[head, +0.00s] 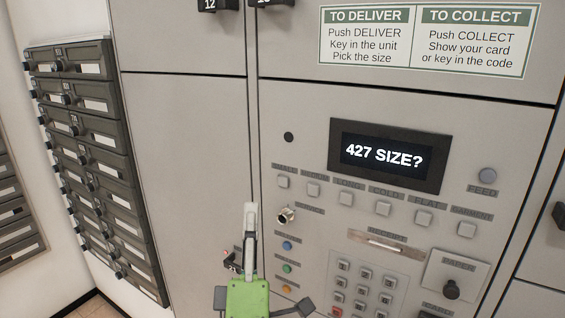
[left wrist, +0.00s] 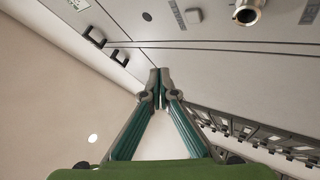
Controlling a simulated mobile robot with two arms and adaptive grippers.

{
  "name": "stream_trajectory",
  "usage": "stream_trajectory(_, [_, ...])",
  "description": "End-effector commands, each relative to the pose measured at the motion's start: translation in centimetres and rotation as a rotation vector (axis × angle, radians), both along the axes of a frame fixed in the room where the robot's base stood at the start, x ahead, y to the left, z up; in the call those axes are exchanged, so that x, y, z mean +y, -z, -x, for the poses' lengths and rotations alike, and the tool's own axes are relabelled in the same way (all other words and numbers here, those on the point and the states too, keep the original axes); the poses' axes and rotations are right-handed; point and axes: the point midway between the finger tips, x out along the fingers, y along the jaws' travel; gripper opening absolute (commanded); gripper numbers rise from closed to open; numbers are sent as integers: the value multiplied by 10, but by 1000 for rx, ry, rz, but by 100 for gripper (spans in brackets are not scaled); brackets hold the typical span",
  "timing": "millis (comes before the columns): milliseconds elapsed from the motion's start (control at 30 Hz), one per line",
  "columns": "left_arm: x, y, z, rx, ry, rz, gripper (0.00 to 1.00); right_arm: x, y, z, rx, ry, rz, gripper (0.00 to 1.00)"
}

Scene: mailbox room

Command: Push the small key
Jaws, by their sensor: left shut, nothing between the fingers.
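The display (head: 384,156) on the grey panel reads "427 SIZE?". Below it runs a slanting row of square grey keys with small, hard-to-read labels. The leftmost one, apparently the small key (head: 283,182), sits above the round metal lock (head: 285,215). A square key that matches it shows at the top of the left wrist view (left wrist: 192,15). My left gripper (head: 250,212) is shut and empty, below and left of that key. Its closed fingertips also show in the left wrist view (left wrist: 159,76), apart from the key. My right gripper is not in view.
Coloured buttons (head: 287,268) and a number keypad (head: 361,286) lie lower on the panel. A black knob (head: 451,289) sticks out at lower right. Grey mailboxes (head: 105,165) line the left wall. The locker door (head: 185,150) left of the panel is mostly flat.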

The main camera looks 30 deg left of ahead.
Motion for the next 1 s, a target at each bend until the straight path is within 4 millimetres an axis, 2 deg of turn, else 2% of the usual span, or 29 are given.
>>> stream_trajectory(33, [3,-6,0,-9,24,70,0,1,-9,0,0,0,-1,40])
stream_trajectory(200, [9,-3,-1,-30,75,197,0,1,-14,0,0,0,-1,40])
stream_trajectory(667, [9,-2,-5,-31,81,210,0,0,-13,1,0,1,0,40])
stream_trajectory(833, [8,-3,-21,-33,80,208,0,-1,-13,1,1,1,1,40])
stream_trajectory(1000, [7,-2,-46,-33,80,208,0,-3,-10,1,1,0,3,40])
